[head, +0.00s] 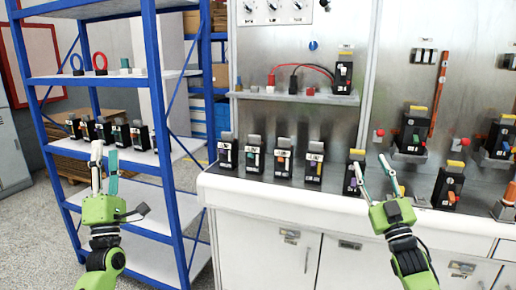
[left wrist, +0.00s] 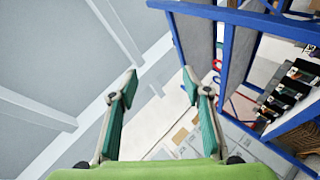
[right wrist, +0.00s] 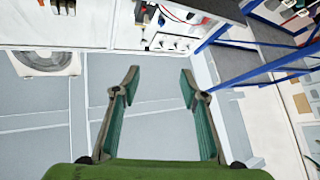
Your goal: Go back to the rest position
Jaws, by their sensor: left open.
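My left gripper (head: 104,158) is raised in front of the blue shelf rack in the head view. Its fingers stand apart with nothing between them, as the left wrist view (left wrist: 160,88) shows. My right gripper (head: 371,165) is raised in front of the workbench edge. Its fingers are also apart and empty in the right wrist view (right wrist: 160,82). In the head view the right fingers overlap a black breaker (head: 350,184) on the bench; I cannot tell the exact distance.
The blue rack (head: 152,75) holds several breakers (head: 121,133). The white workbench (head: 270,192) carries a row of breakers, including one with a green mark (head: 252,158). A ledge (head: 300,97) holds a breaker (head: 343,76) with red and black leads. Test stations (head: 412,132) stand at right.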

